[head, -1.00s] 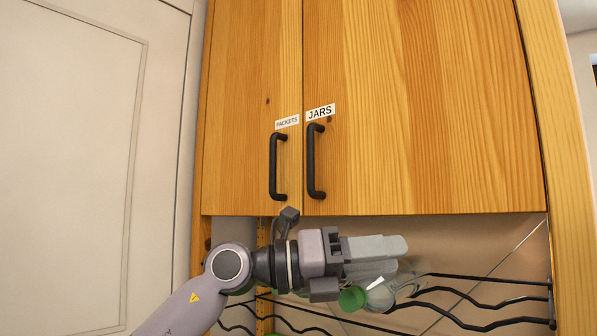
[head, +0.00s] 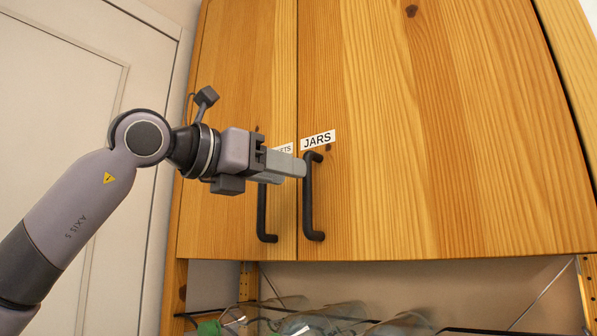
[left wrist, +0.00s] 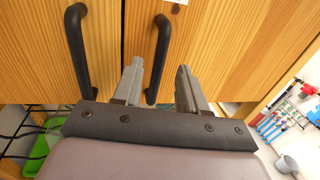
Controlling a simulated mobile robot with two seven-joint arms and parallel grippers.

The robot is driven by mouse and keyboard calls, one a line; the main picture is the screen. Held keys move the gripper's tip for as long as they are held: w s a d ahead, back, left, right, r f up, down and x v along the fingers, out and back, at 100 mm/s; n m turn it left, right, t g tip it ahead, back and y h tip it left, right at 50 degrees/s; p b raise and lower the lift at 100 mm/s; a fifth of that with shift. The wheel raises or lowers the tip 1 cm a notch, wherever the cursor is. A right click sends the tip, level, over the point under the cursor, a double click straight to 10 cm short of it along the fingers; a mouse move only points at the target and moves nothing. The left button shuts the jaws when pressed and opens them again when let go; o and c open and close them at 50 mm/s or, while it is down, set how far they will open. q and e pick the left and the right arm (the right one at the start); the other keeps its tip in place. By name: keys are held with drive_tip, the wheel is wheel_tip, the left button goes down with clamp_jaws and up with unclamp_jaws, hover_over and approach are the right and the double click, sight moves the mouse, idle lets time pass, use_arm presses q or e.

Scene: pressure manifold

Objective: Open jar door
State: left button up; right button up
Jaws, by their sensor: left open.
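The jar door (head: 430,130) is the right wooden cabinet door, labelled JARS (head: 318,140), and it is shut. Its black bar handle (head: 308,205) stands upright near the door's left edge. My left gripper (head: 298,167) is open, with its fingertips at the upper part of this handle in the head view. In the left wrist view, the jar handle (left wrist: 158,60) shows between and beyond the two grey fingers (left wrist: 160,85). I cannot tell whether the fingers touch it. My right gripper is not in view.
The packets door (head: 225,90) with its own black handle (head: 263,215) is just left and shut. Below the cabinet is a rack with glass jars (head: 330,318). A pale panelled door (head: 60,110) stands at the left.

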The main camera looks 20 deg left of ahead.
use_arm(q)
drive_tip(key=shift+p+x, duration=0.5)
drive_tip(key=shift+x, duration=1.6)
clamp_jaws()
drive_tip(key=shift+s+f, duration=0.1)
